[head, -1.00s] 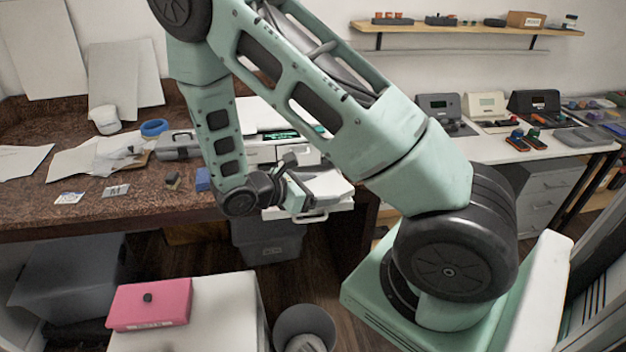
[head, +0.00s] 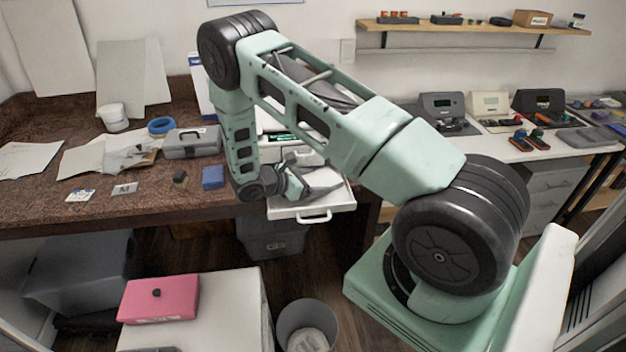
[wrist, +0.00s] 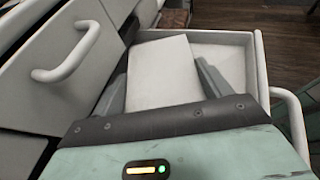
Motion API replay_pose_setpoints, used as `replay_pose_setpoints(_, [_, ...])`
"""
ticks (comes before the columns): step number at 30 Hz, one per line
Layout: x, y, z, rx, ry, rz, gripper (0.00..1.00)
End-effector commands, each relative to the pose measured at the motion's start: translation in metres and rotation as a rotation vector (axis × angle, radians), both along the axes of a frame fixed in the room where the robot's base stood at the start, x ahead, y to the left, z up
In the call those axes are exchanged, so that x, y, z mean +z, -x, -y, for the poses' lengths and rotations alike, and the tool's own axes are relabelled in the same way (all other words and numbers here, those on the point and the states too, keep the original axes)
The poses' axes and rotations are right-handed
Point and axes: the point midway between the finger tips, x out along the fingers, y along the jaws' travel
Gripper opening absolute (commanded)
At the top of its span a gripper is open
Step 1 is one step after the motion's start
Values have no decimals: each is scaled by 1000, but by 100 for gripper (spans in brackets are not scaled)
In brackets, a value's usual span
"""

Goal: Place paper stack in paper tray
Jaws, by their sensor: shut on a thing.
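The white paper stack (wrist: 162,75) is between the two grey fingers of my gripper (wrist: 160,85) in the wrist view, and the gripper is shut on it. The paper tray (wrist: 258,72) is a white pulled-out drawer; its bare floor shows to the right of the stack. The stack is over or inside the tray; I cannot tell whether it touches the floor. In the head view my gripper (head: 293,182) is at the tray (head: 335,205), and the paper stack (head: 325,180) shows beside it, partly hidden.
Another drawer handle (wrist: 70,55) is close on the left in the wrist view. A grey toolbox (head: 193,143) and a blue block (head: 212,177) are on the brown counter (head: 150,207). A bin (head: 305,320) and a pink box (head: 158,298) are in front.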

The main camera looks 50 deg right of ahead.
Motion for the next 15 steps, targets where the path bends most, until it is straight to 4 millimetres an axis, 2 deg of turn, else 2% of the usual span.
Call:
replay_pose_setpoints(7, [-4,0,0,1,1,0,51])
replay_pose_setpoints(8, [-4,0,0,1,0,0,80])
replay_pose_setpoints(9, [-3,0,0,0,0,0,86])
replay_pose_setpoints(15, [-3,0,0,0,0,0,86])
